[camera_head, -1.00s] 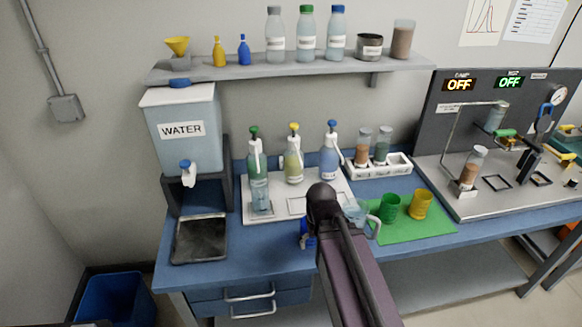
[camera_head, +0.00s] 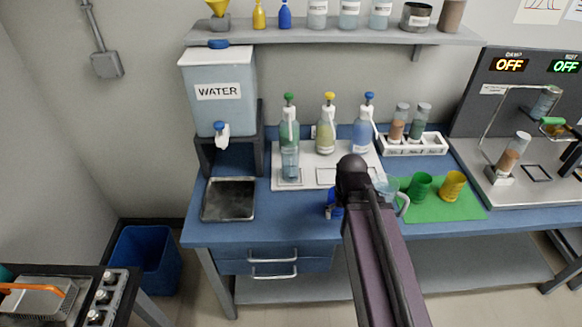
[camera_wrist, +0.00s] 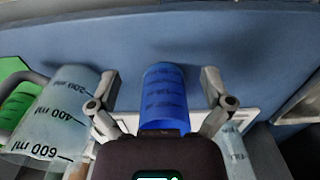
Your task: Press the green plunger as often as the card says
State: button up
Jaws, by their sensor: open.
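The green plunger (camera_head: 289,98) tops a bottle with green liquid (camera_head: 289,130) on the white tray, left of the yellow-topped and blue-topped bottles. A clear beaker (camera_head: 290,166) stands in front of the green one. My gripper (camera_wrist: 160,88) is open in the wrist view, its fingers on either side of a blue graduated cup (camera_wrist: 163,95), apart from it. In the head view, my arm hides the gripper, and the blue cup (camera_head: 334,203) shows at its left. I cannot make out a card with a press count.
A glass measuring jug (camera_wrist: 58,115) stands left of my gripper. A green cup (camera_head: 419,187) and a yellow cup (camera_head: 453,185) stand on a green mat (camera_head: 430,212). The water tank (camera_head: 219,92) is left of the tray (camera_head: 320,187).

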jog(key=c, duration=0.6)
jog(key=shift+w+a+r+p, duration=0.1)
jog(key=shift+w+r+p, duration=0.3)
jog(key=shift+r+p, duration=0.05)
jog(key=c, duration=0.7)
jog(key=w+a+r+t+p, duration=0.1)
jog(key=w+a+r+p, duration=0.1)
jog(key=w+r+p, duration=0.2)
jog(key=w+a+r+t+p, duration=0.2)
jog(key=w+r+p, duration=0.3)
jog(key=w+r, duration=0.1)
jog(key=w+a+r+t+p, duration=0.1)
jog(key=w+r+t+p, duration=0.1)
jog(key=w+r+p, duration=0.3)
jog(key=shift+w+a+r+h, duration=0.3)
jog(key=shift+w+a+r, duration=0.1)
jog(key=shift+w+r, duration=0.2)
grip_shut()
jog(key=w+a+r+t+p, duration=0.2)
jog(key=w+a+r+p, duration=0.2)
jog(key=w+r+p, duration=0.1)
jog(key=w+a+r+t+p, duration=0.2)
jog(key=w+a+r+p, duration=0.2)
jog(key=r, duration=0.5)
jog(key=w+p, duration=0.2)
jog(key=w, duration=0.1)
jog(key=shift+r, duration=0.35)
